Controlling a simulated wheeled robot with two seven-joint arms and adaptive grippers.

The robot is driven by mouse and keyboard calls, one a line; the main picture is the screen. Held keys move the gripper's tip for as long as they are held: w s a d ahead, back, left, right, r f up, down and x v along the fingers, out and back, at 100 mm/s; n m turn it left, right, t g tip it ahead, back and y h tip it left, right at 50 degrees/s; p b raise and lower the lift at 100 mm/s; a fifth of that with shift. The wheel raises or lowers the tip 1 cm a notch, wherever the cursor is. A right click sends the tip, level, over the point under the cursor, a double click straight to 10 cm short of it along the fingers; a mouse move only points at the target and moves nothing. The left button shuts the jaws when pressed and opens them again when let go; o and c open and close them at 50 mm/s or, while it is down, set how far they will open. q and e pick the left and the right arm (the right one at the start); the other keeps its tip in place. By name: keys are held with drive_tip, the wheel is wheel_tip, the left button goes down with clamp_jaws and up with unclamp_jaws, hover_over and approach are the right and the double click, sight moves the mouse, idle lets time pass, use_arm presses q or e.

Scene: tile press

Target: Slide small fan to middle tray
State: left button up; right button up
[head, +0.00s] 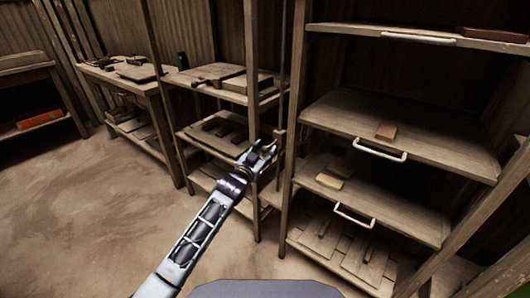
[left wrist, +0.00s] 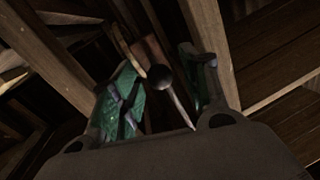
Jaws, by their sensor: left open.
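I cannot make out a small fan in either view. The middle tray (head: 445,143) is a wooden pull-out shelf with a pale handle in the rack at right; a small brown block lies near its front. My left gripper (head: 262,150) is open beside the rack's left post, left of and apart from the tray. In the left wrist view its green-padded fingers (left wrist: 163,78) stand apart, and a thin rod with a dark round end (left wrist: 160,76) shows between them; I cannot tell whether they touch it. My right gripper is not in view.
An upper tray (head: 340,28) and a lower tray (head: 415,222) with pale blocks sit above and below. A thin upright rod (head: 283,85) stands near the left post. A shelf unit and benches line the back left. The floor (head: 70,215) at left is clear.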

use_arm(q)
drive_tip(key=shift+w+d, duration=0.25)
drive_tip(key=shift+w, duration=0.3)
clamp_jaws()
